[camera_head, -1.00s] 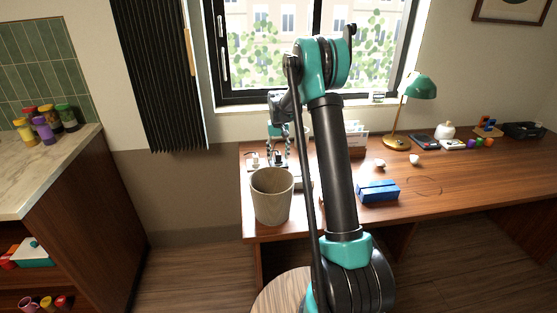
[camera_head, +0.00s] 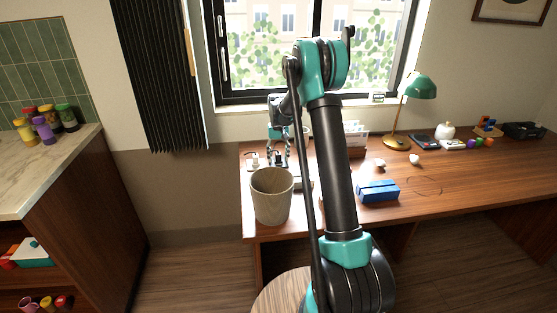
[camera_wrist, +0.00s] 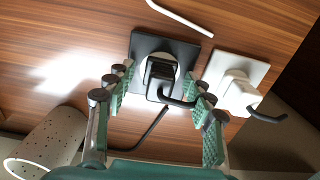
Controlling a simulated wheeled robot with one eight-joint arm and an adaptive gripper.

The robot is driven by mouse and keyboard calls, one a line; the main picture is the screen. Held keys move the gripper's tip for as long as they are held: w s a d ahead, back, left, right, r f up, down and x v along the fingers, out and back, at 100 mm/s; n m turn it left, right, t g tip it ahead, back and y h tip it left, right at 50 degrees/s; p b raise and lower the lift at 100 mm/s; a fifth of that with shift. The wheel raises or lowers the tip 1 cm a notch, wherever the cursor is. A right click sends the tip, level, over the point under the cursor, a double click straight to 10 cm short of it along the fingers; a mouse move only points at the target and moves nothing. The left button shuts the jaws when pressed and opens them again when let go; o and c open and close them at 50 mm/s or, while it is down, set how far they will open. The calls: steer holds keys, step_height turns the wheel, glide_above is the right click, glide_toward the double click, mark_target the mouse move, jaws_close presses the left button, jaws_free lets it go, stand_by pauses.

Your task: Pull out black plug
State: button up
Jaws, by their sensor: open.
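The black plug (camera_wrist: 160,74) sits in a square black socket plate (camera_wrist: 184,49) on the wooden desk in the wrist view, with a bent black cord at its side. My gripper (camera_wrist: 160,88) is open, with its padded fingers on the left and right of the black plug. I see a gap on the left; contact on the right is hard to judge. A white plug (camera_wrist: 236,90) sits in a white plate (camera_wrist: 251,68) just right of the fingers. In the head view my gripper (camera_head: 279,155) points down at the desk's back left, partly covering the sockets.
A speckled bin (camera_head: 271,196) stands at the desk's (camera_head: 470,180) front left; it also shows in the wrist view (camera_wrist: 50,140). A blue box (camera_head: 378,191), a green lamp (camera_head: 420,87) and small items lie farther right. The wall and window are close behind.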

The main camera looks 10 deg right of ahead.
mark_target(278, 153)
steer(key=shift+c, duration=0.2)
jaws_close()
stand_by(0.3)
steer(key=shift+r, duration=3)
